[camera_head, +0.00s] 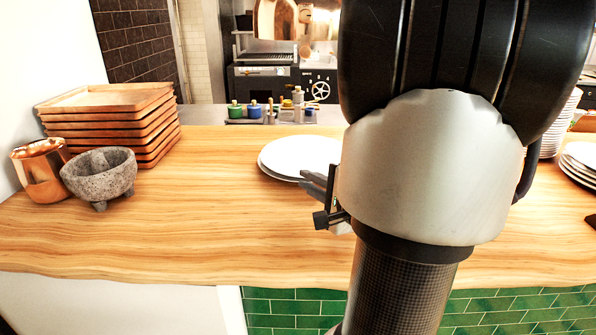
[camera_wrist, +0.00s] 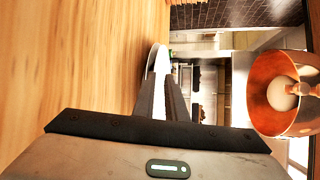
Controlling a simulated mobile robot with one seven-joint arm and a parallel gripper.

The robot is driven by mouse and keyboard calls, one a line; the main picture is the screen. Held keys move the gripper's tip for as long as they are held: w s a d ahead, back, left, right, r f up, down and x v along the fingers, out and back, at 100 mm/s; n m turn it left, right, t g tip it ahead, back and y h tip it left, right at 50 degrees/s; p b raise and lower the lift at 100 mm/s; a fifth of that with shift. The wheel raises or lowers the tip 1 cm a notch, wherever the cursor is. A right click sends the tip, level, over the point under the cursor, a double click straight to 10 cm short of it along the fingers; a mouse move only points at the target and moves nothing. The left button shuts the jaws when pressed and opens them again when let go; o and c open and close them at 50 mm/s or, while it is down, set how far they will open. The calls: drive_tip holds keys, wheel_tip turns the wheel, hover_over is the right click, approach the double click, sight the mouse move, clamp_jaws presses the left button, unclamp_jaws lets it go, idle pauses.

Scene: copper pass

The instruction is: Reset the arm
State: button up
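My arm fills the right-centre of the head view and hides much of the counter behind it. My gripper (camera_wrist: 162,78) shows from behind in the wrist view, its two dark fingers slightly apart with a strip of white plate visible between them. Nothing is held. In the head view only part of the gripper (camera_head: 313,190) sticks out left of my arm, in front of the white plates (camera_head: 300,153). The wrist picture is turned on its side, with the wooden counter (camera_wrist: 70,70) along its left.
A stack of wooden trays (camera_head: 110,118), a copper cup (camera_head: 40,170) and a stone mortar (camera_head: 99,176) stand on the counter's left. More plates (camera_head: 581,160) are at the right. The counter's left-front part is clear. A copper lamp (camera_wrist: 280,92) shows in the wrist view.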

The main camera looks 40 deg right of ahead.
drive_tip(key=shift+v, duration=1.05)
